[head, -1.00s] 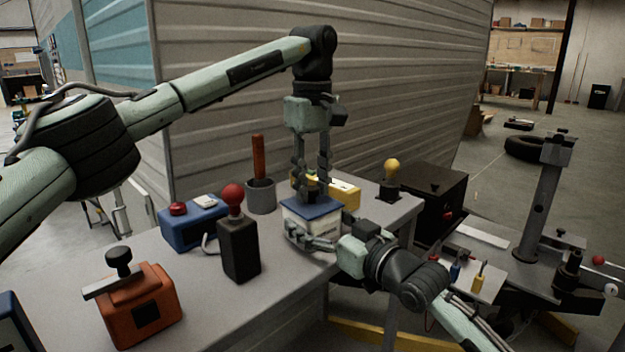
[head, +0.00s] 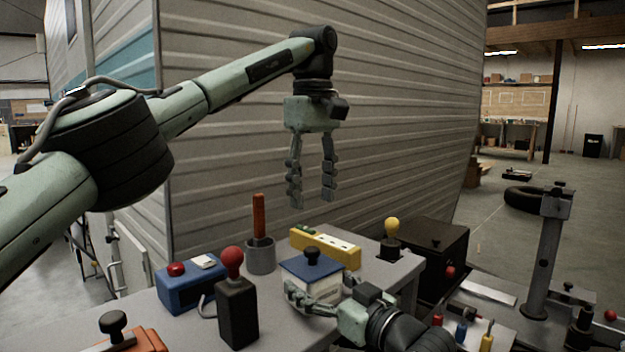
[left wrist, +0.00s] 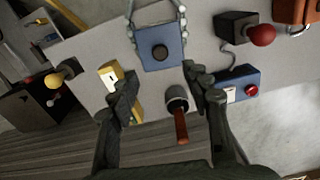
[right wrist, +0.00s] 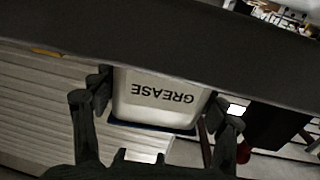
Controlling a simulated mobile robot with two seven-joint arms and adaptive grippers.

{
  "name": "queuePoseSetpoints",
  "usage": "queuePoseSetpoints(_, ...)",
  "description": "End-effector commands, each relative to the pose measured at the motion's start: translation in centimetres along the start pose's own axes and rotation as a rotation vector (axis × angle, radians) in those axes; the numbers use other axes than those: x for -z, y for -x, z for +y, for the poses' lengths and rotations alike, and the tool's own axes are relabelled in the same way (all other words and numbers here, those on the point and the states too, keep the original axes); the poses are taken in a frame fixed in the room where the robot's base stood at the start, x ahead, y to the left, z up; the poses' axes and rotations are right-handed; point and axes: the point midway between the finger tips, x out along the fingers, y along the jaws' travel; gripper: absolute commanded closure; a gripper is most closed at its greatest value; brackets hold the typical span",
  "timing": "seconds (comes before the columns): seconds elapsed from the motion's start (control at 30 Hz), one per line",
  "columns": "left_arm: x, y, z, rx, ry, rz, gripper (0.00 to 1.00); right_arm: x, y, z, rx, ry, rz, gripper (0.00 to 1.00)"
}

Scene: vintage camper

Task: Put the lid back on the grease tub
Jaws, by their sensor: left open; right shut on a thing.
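The white grease tub (head: 328,290) stands on the grey bench, its GREASE label upside down in the right wrist view (right wrist: 165,98). The blue lid (head: 296,267) with a black knob (head: 311,255) lies across the tub's top. In the right wrist view its blue edge (right wrist: 150,126) runs along the tub's rim with no clear gap. The lid also shows from above in the left wrist view (left wrist: 147,57). My left gripper (head: 312,200) is open and empty, well above the knob. My right gripper (head: 320,297) is shut on the tub's sides, low down.
A yellow power strip (head: 327,247) lies behind the tub. A grey cup with a brown-handled tool (head: 260,254), a black box with a red knob (head: 238,312) and a blue box (head: 190,287) stand to the left. A yellow-knobbed item (head: 391,240) stands to the right.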

Motion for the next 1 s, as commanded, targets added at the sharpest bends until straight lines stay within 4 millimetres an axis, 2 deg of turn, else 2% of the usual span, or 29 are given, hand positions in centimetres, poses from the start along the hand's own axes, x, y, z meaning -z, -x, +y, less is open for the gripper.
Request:
queuePoseSetpoints(0.2, 0.0, 1.7, 0.0, -0.001, 0.001, 0.000, 0.52, 0.1, 0.0, 0.0, 0.000, 0.000, 0.001, 0.79)
queuePoseSetpoints(0.53, 0.0, 1.9, -0.1, 0.000, -0.001, -0.001, 0.52, 0.1, 0.0, 0.0, 0.000, 0.000, 0.001, 0.79)
queuePoseSetpoints(0.57, 0.0, 1.9, -0.1, 0.000, -0.001, -0.001, 0.52, 0.1, 0.0, 0.0, 0.000, 0.000, 0.001, 0.26)
queuePoseSetpoints(0.7, 0.0, 1.9, -0.1, 0.000, -0.001, -0.001, 0.52, 0.1, 0.0, 0.0, 0.000, 0.000, 0.001, 0.09)
queuePoseSetpoints(0.77, 0.0, 1.9, -0.1, 0.000, -0.001, -0.001, 0.52, 0.1, 0.0, 0.0, 0.000, 0.000, 0.001, 0.03)
queuePoseSetpoints(1.0, 0.0, 1.9, -0.1, 0.000, 0.000, -0.001, 0.52, 0.0, 0.0, 0.0, 0.000, 0.000, 0.001, 0.03)
